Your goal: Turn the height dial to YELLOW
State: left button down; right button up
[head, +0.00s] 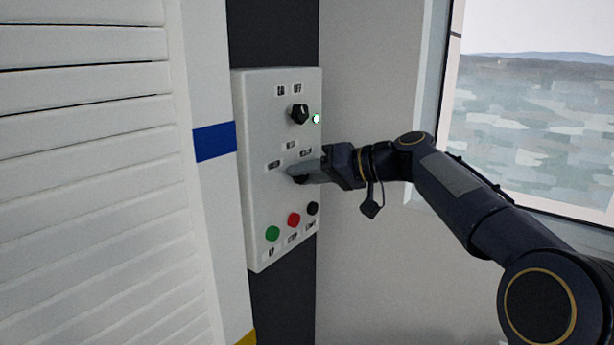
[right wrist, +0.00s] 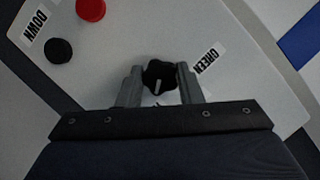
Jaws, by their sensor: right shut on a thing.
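A white control panel (head: 257,200) hangs on the dark column, with the height dial at mid-height. My right gripper (head: 300,172) reaches in from the right and is shut on the dial, which it mostly hides in the head view. In the right wrist view, the black dial (right wrist: 160,74) sits between the two fingers of the gripper (right wrist: 160,84). Its white pointer line points toward the bottom of that picture, toward a mostly hidden label. A GREEN label (right wrist: 208,61) is right of the dial there. My left gripper is not in view.
Below are a green button (head: 272,233), a red button (head: 293,219) and a black button (head: 312,208), close under the gripper. A white slatted shutter (head: 85,180) stands left.

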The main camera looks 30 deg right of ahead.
dwell(0.4)
jog(key=o, duration=1)
jog(key=shift+c, duration=0.2)
jog(key=b+v, duration=0.1)
jog(key=v, duration=0.7)
jog(key=shift+w, duration=0.1)
jog(key=s+a+f+g+h, duration=0.1)
jog(key=s+a+f, duration=0.4)
jog(key=f, duration=0.5)
jog(key=s+a+f+g+h, duration=0.2)
jog(key=s+a+f, duration=0.4)
jog(key=s+f, duration=0.4)
jog(key=s+a+f+g+h, duration=0.2)
jog(key=s+a+f, duration=0.3)
jog(key=s+f, duration=0.3)
notch_tip(320, 180, down, 3)
jog(key=shift+a+g, duration=0.25)
jog(key=shift+g, duration=0.15)
